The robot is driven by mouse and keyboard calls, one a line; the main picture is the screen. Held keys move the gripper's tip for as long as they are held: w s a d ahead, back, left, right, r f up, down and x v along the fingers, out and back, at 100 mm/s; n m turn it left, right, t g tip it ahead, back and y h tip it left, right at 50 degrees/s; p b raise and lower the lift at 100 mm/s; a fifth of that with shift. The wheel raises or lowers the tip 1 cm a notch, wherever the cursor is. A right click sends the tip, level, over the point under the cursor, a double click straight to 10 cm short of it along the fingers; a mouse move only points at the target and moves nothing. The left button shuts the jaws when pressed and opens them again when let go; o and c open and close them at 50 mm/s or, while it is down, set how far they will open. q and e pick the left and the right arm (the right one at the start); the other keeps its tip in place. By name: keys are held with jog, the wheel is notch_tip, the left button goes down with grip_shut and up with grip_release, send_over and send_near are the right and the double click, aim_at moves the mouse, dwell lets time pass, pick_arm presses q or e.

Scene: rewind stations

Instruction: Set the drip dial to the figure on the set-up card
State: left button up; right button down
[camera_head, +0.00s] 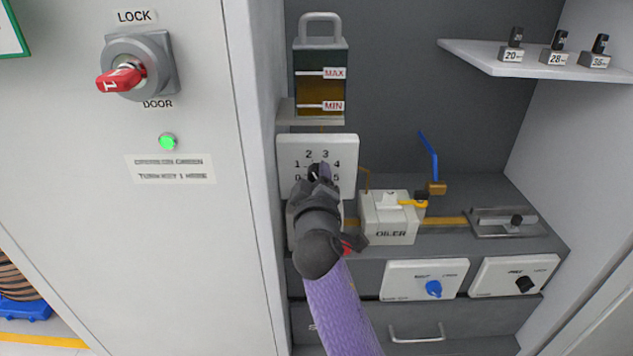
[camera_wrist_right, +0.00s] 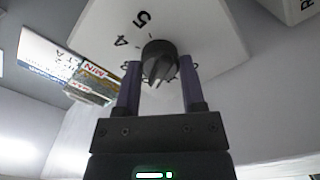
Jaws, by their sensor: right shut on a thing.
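The drip dial is a white plate (camera_head: 346,146) with figures around a dark knob (camera_head: 313,174), below the oil reservoir. Figures 1, 2, 3 and 4 are readable; those lower down are partly covered by my arm. My right gripper (camera_head: 319,178) is at the plate, shut on the knob. In the right wrist view the knob (camera_wrist_right: 159,56) sits between the two fingers, with 4 and 5 on the plate beside it. I cannot tell surely which figure the knob points to. No set-up card is readable. My left gripper is out of view.
The oil reservoir (camera_head: 320,62) with MAX and MIN marks hangs above the dial. The oiler box (camera_head: 388,219) with a yellow lever stands to the right. Two switch plates (camera_head: 407,281) (camera_head: 497,278) are lower right. The door's red lock knob (camera_head: 121,79) is left, above a lit green lamp (camera_head: 168,142).

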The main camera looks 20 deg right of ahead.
jog(key=shift+m, duration=0.3)
jog(key=shift+c, duration=0.9)
grip_release()
